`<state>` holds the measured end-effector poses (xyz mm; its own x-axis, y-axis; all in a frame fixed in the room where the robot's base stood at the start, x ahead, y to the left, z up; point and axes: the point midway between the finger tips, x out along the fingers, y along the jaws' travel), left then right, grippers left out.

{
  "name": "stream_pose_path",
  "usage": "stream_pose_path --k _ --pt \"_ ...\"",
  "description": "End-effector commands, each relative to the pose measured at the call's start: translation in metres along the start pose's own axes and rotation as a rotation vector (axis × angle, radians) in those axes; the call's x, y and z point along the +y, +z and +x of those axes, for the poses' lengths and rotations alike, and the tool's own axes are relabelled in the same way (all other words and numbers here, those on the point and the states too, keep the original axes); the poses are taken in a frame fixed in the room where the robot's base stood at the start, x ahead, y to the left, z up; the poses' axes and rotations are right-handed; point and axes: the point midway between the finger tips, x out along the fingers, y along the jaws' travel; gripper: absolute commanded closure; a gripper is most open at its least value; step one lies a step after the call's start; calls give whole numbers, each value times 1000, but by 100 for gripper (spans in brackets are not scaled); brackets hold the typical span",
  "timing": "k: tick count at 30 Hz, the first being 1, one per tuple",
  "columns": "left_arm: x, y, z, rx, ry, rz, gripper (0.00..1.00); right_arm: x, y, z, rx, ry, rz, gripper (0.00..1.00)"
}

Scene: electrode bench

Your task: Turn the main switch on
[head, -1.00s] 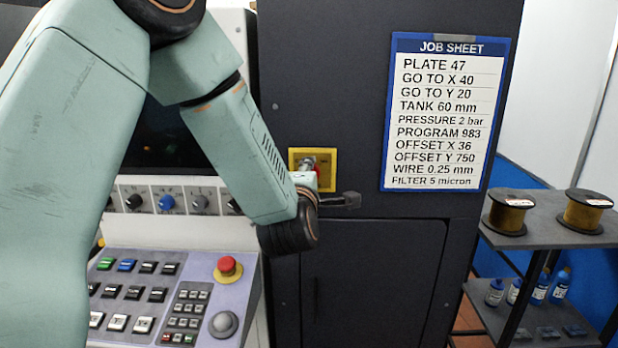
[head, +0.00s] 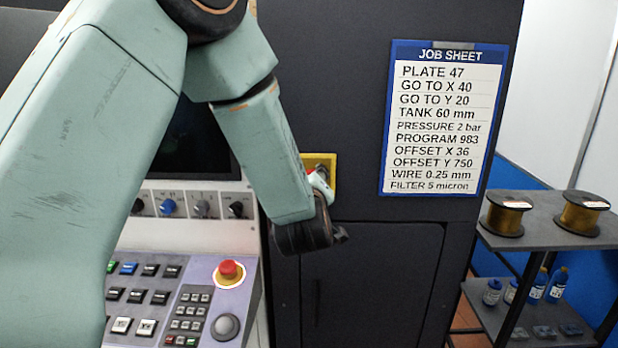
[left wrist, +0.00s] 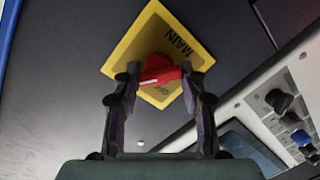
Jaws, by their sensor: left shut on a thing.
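The main switch is a red handle (left wrist: 160,72) on a square yellow plate (left wrist: 137,42) lettered MAIN, with a small OFF label partly showing. In the left wrist view the handle lies at a slant to the plate's edges. My left gripper (left wrist: 159,84) is shut on the red handle, one finger at each side. In the head view the yellow plate (head: 331,162) shows on the dark cabinet, its left part hidden behind my left arm. My left wrist covers most of the handle there. My right gripper is in neither current view.
A job sheet (head: 441,125) hangs on the cabinet right of the switch. A sloped control panel (head: 200,297) with buttons and a red emergency stop (head: 228,270) is below left. A shelf (head: 545,226) with wire spools stands at right. The cabinet front below the switch is clear.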

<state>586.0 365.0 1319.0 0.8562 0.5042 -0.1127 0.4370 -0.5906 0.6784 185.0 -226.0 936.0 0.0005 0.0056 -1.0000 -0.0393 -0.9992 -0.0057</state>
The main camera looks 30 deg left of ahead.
Motion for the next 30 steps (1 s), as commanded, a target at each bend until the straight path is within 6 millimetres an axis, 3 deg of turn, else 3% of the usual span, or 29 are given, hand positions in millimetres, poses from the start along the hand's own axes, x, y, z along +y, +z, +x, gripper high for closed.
stream_pose_path --k 10,27,28,30 --pt "4 -1 1 14 -6 143 90 0 0 -6 0 0 0 60" --pt "3 0 0 14 -10 173 90 0 0 -6 0 0 0 60" --pt "3 0 0 13 -10 173 57 0 0 -6 0 0 0 60" --pt "3 0 0 13 -11 173 52 0 0 -6 0 0 0 60"
